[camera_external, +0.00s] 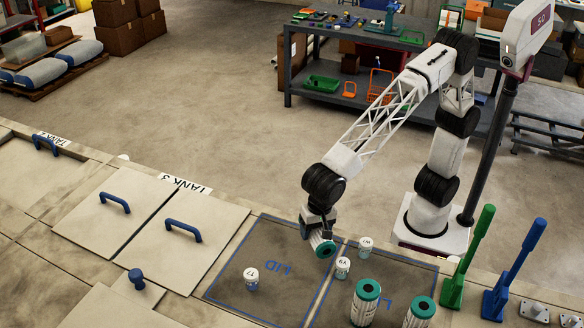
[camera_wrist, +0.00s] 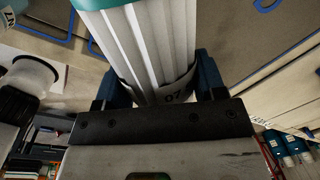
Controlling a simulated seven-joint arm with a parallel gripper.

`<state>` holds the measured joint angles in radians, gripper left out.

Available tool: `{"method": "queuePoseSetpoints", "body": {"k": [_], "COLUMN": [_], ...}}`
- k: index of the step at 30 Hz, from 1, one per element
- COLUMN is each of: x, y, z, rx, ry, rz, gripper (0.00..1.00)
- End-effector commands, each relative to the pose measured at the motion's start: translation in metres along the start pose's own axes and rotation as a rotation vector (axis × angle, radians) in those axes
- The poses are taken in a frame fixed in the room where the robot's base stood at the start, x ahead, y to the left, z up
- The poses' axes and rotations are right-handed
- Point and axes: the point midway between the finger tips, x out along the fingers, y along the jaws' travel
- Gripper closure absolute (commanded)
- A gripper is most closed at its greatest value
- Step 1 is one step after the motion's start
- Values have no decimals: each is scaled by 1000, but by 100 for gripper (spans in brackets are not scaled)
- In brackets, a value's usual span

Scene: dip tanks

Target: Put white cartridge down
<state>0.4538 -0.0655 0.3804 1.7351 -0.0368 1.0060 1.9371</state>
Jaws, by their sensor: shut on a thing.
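The white cartridge (camera_wrist: 137,40) is held between the jaws of my gripper (camera_wrist: 160,88) and fills the top middle of the wrist view. It has lengthwise ribs, a teal end cap and a dark printed label near the jaws. In the external view my gripper (camera_external: 319,226) hangs over the dark mat marked LID (camera_external: 255,255), near its right side. There the cartridge (camera_external: 321,244) is tilted, its teal end facing down toward the camera. I cannot tell whether it touches the mat.
Two teal-capped cartridges stand at front right (camera_external: 364,305) (camera_external: 419,314). Tank lids with blue handles (camera_external: 184,231) lie left. Green (camera_external: 467,258) and blue (camera_external: 514,270) levers rise at right.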

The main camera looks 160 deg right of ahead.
Motion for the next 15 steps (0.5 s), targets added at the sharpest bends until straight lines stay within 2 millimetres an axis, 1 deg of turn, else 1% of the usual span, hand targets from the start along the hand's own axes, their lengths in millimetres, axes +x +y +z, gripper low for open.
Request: {"method": "queuePoseSetpoints", "body": {"k": [5, 8, 11, 14, 15], "x": [-3, -10, -24, -43, -52], "y": [0, -1, -2, -4, -5], "z": [0, 0, 0, 0, 0], "rx": [0, 1, 2, 4, 4], "ry": [-1, -6, -15, -27, -33], "rz": [-1, -1, -3, -3, -5], "gripper": [70, 70, 70, 70, 70]}}
